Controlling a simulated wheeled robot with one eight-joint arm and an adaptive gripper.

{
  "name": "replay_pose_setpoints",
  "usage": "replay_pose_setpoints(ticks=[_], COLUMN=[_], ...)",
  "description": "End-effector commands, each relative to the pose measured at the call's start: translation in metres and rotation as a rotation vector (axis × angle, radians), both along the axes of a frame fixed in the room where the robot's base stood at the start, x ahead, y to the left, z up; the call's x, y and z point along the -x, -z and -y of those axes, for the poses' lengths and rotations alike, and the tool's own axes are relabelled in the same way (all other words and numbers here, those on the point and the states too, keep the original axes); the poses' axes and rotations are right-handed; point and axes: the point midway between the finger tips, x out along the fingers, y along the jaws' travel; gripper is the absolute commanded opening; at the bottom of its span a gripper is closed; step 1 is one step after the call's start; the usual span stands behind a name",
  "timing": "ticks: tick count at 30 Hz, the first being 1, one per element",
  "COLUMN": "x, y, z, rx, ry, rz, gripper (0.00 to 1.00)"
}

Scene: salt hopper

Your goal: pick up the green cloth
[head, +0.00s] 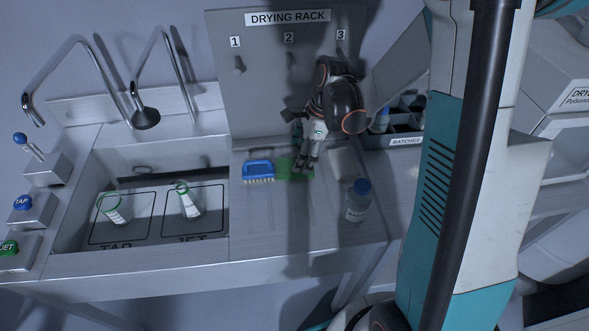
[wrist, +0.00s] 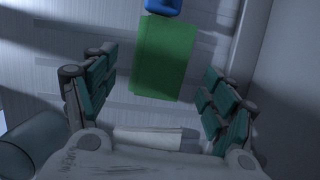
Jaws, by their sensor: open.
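The green cloth (head: 288,172) lies flat on the counter right of the sink, in front of the drying rack. It is partly hidden by my gripper (head: 304,172) in the head view. In the wrist view the cloth (wrist: 165,57) is a green rectangle at the upper middle. My gripper also shows in the wrist view (wrist: 158,90), its two fingers spread wide, with nothing between its pads. The cloth lies beyond and between the fingers. I cannot tell the exact height of my gripper above the counter.
A blue brush (head: 258,170) sits just left of the cloth. A blue-capped bottle (head: 357,203) stands to the right. The sink (head: 160,233) holds two glass vessels (head: 114,208). The drying rack (head: 262,85) rises behind; a batch bin (head: 392,142) is at the right.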

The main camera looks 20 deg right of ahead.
Motion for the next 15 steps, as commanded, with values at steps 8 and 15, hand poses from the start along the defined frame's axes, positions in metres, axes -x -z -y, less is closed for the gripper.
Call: replay_pose_setpoints(ticks=[8,15], x=[-0.007,-0.008], y=[0.033,0.050], z=[-0.005,-0.011], rx=[0.000,0.000], ry=[-0.001,-0.002], rz=[0.000,0.001], gripper=[0.78,0.78])
